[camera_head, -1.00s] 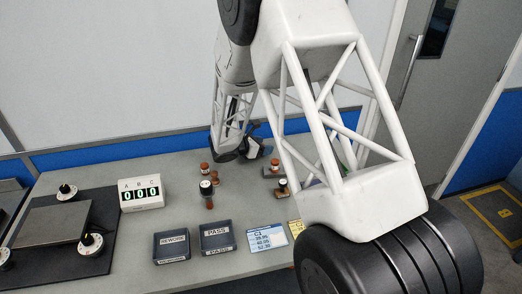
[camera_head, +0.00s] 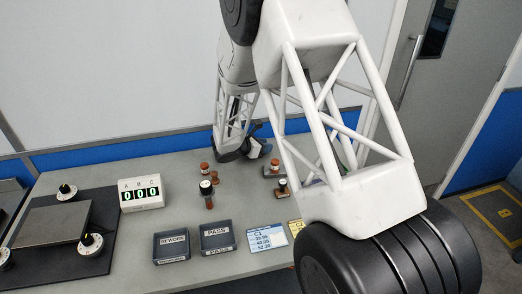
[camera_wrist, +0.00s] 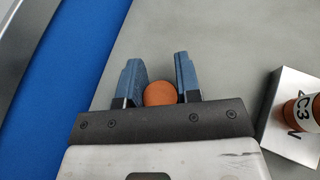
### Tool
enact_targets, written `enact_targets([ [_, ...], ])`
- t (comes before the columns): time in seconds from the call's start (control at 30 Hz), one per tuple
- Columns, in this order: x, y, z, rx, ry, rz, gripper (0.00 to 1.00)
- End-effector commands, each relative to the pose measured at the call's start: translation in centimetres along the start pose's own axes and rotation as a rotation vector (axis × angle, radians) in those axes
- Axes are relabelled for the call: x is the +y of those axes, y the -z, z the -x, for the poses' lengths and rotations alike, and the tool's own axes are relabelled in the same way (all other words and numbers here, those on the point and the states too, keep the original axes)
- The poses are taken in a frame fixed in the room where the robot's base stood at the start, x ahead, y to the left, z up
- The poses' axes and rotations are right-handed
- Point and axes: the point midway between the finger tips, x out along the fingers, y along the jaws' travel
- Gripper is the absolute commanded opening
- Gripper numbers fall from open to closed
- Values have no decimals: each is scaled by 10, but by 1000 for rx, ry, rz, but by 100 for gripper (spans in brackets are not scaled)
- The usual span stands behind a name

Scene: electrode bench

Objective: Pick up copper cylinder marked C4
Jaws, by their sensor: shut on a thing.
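In the wrist view, my gripper (camera_wrist: 159,78) has its two blue fingers on either side of a copper cylinder (camera_wrist: 160,94) and is shut on it. Only the cylinder's round copper end shows, so its mark cannot be read. Another copper cylinder (camera_wrist: 302,112), with a white band reading C3, is on a pale metal block (camera_wrist: 287,138) at the right, apart from my fingers. In the head view, my gripper is at the back of the bench, too small and partly covered to make out its fingers.
On the grey bench (camera_head: 120,172) are copper pieces (camera_head: 205,168), a black-topped piece (camera_head: 207,188), a REWORK tray (camera_head: 172,258), a PASS tray (camera_head: 218,248), a card (camera_head: 267,236) and a counter showing 000 (camera_head: 140,194). A blue-panelled wall (camera_head: 110,152) runs close behind.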

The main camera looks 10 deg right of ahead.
Motion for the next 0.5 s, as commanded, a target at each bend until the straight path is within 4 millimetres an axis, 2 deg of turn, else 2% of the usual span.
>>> enact_targets([
  [0.03,0,0,0,0,0,0,9],
  [0.1,0,0,0,0,0,0,0],
  [0.5,0,-6,3,0,0,-1,0],
])
